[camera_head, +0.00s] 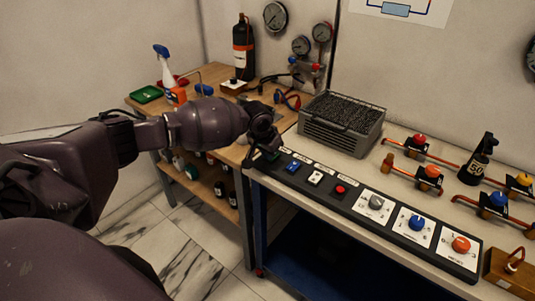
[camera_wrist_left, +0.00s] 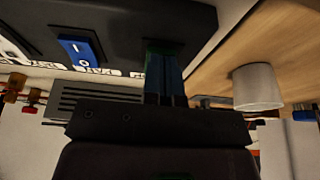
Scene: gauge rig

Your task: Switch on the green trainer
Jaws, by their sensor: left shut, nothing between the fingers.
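A long black control panel (camera_head: 330,203) runs along the front edge of the right bench. From left it carries a blue rocker switch (camera_head: 293,166), a white-framed switch (camera_head: 315,178), a red one (camera_head: 340,190) and three knobs. My left gripper (camera_head: 266,152) is at the panel's left end, shut and empty, and covers most of what is there. In the left wrist view its fingertips (camera_wrist_left: 165,66) point at a green switch (camera_wrist_left: 160,47), very close to it; I cannot tell whether they touch. The blue switch (camera_wrist_left: 80,50) beside it shows I and O marks. My right gripper is out of view.
A grey wire-topped box (camera_head: 341,124) stands behind the panel. Valves on copper pipes (camera_head: 419,140) and a black 50 weight (camera_head: 476,170) lie to the right. A wooden table (camera_head: 215,80) with a spray bottle (camera_head: 165,68) and black cylinder (camera_head: 243,50) stands at back left.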

